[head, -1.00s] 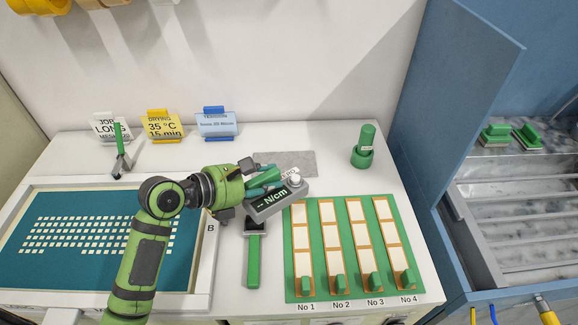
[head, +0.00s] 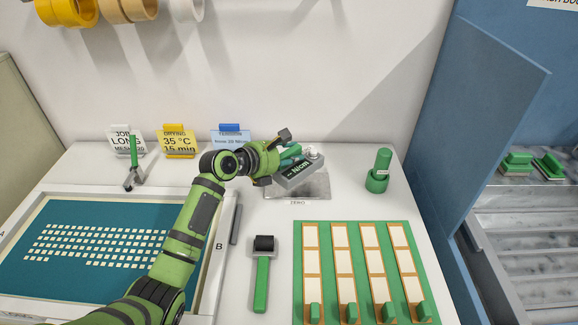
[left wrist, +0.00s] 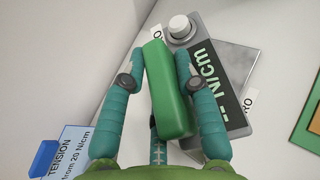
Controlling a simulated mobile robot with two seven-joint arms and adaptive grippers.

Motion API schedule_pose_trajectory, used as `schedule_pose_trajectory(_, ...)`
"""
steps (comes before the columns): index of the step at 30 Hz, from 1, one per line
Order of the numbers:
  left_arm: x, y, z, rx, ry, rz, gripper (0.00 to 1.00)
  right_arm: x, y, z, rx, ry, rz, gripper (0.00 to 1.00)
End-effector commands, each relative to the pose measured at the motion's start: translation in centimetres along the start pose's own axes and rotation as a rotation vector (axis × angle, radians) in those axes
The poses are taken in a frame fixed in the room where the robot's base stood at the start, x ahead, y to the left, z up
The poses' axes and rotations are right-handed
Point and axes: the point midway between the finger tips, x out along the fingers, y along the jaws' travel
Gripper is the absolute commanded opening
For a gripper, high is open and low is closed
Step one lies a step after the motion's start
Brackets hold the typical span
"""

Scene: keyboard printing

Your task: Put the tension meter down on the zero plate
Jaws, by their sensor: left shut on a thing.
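The tension meter (head: 300,171) is a grey box with a dark "-- N/cm" display, a round light knob and a green handle. My left gripper (head: 290,153) is shut on its green handle, which shows between the teal fingers in the left wrist view (left wrist: 168,92). The zero plate (head: 312,188) is a grey metal plate with a "ZERO" label at its front edge. The meter is over the plate, tilted in the head view, and hides part of it. I cannot tell whether they touch. The plate also shows behind the meter in the left wrist view (left wrist: 234,62). My right gripper is not in view.
A green roller tool (head: 262,275) lies in front of the plate. A green board (head: 351,228) with several strips is at the front right. A green cylinder (head: 380,168) stands right of the plate. Signs (head: 230,139) stand behind left; a framed screen (head: 100,245) lies left.

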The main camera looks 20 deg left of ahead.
Motion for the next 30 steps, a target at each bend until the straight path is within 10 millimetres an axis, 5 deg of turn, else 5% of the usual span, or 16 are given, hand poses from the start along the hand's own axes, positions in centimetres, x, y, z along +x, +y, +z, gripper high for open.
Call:
schedule_pose_trajectory(12, 1.8, 0.5, -3.6, -0.001, -0.002, 0.002, 0.00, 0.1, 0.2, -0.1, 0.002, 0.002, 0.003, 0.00)
schedule_pose_trajectory(24, 2.0, 0.4, -4.0, -0.002, -0.004, 0.001, 0.00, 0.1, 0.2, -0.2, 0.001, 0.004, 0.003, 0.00)
schedule_pose_trajectory(25, 2.0, 0.4, -4.2, -0.001, 0.000, 0.000, 0.39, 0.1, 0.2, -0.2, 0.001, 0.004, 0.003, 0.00)
schedule_pose_trajectory(26, 2.0, 0.4, -4.2, -0.001, 0.000, 0.000, 0.51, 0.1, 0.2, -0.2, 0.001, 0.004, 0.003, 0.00)
schedule_pose_trajectory(30, 2.0, 0.4, -4.2, -0.001, 0.000, 0.000, 0.54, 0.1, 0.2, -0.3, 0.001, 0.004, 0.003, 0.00)
